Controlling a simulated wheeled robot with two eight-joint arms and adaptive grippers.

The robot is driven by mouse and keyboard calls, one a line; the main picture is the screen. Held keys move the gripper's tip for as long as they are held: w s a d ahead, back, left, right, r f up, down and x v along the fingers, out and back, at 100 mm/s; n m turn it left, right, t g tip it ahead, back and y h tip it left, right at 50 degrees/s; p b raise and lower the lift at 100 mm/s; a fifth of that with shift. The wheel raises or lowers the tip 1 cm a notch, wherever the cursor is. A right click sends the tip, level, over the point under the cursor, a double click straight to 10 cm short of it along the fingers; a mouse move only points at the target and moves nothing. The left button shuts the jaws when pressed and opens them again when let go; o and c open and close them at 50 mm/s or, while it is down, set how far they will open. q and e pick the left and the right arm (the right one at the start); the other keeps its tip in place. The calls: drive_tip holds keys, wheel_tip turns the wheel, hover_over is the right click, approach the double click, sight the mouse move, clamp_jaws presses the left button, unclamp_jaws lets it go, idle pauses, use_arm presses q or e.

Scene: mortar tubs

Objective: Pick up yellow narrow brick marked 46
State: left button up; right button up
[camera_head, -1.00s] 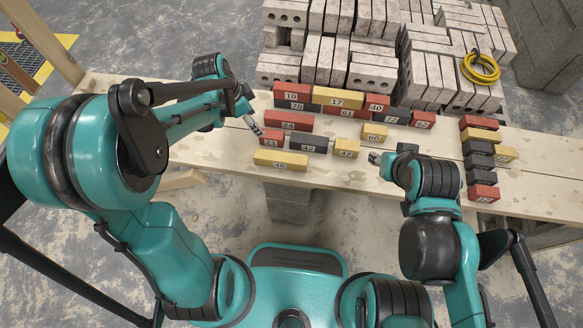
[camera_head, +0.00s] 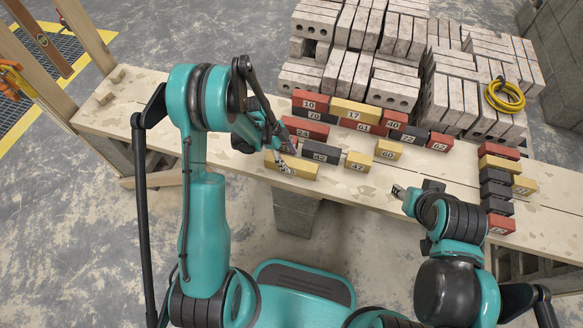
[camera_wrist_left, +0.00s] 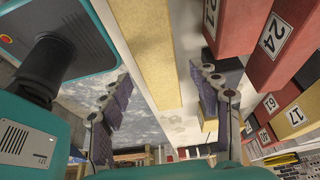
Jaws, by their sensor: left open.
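The yellow narrow brick marked 46 (camera_head: 305,170) lies near the front edge of the plank table in the head view, its number and left part covered by my left gripper (camera_head: 284,160). In the left wrist view the long yellow brick (camera_wrist_left: 150,55) runs down the middle, between the spread fingers of the left gripper (camera_wrist_left: 162,105). The left gripper is open, over the brick and not closed on it. My right gripper (camera_head: 398,190) is low over the front of the table, right of the brick; its jaws are too small to judge.
A dark brick marked 42 (camera_head: 320,153) and a short yellow brick (camera_head: 358,160) stand close to the right. Red brick 24 (camera_head: 304,128) is behind. Red bricks (camera_wrist_left: 275,42) lie close beside the right finger. Grey blocks (camera_head: 350,70) are stacked at the back.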

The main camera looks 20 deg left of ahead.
sight(291, 162)
use_arm(q)
drive_tip(key=x, duration=0.3)
drive_tip(key=shift+b, duration=0.4)
drive_tip(key=shift+r, duration=0.1)
clamp_jaws()
